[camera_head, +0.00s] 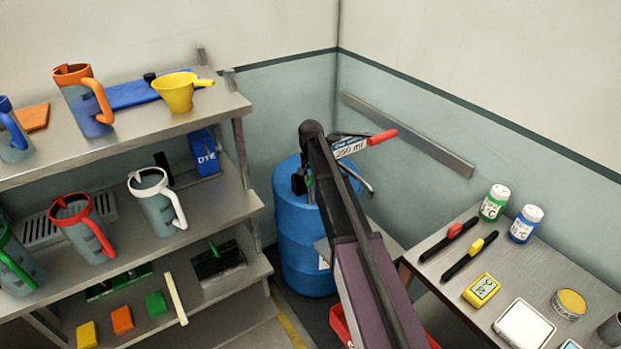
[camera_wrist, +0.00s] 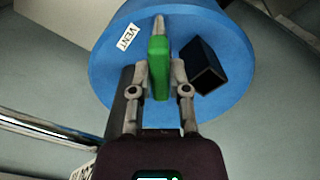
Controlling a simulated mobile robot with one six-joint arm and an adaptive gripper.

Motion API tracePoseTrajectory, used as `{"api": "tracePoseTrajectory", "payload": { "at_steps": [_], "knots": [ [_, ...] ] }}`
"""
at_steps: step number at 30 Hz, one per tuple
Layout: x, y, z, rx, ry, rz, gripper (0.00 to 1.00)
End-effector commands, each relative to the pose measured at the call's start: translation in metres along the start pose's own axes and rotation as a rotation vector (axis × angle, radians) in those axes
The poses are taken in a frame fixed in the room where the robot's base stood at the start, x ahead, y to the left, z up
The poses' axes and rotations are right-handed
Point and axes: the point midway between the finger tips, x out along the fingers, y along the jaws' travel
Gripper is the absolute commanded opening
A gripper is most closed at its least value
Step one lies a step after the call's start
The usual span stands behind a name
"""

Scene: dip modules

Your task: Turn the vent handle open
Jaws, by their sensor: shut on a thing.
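The blue drum (camera_head: 300,240) stands in the corner behind my arm, and its round top (camera_wrist: 235,75) fills the middle of the wrist view. The green vent handle (camera_wrist: 158,50) is on that top, beside a white VENT label (camera_wrist: 127,37). My gripper (camera_wrist: 159,72) has one finger on each side of the green handle and is shut on it. The handle points straight up in the wrist view, with a pale metal tip at its far end. In the head view my arm covers most of the handle.
A black square block (camera_wrist: 203,65) stands on the drum top just right of the handle. A red-handled part (camera_head: 383,137) and a 250 ml label (camera_head: 350,148) are near the drum. Shelves with jugs (camera_head: 158,200) are left, a bench (camera_head: 440,270) right.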

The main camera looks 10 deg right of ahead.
Motion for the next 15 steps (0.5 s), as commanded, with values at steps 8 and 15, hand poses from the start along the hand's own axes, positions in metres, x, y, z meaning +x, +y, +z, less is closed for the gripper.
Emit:
{"api": "tracePoseTrajectory", "payload": {
  "at_steps": [8,15],
  "knots": [
    [0.0003,0.0004,0.0009,-0.264,-0.001,0.001,0.0],
    [0.0003,0.0003,0.001,-0.49,-0.001,0.001,0.0]
  ]
}}
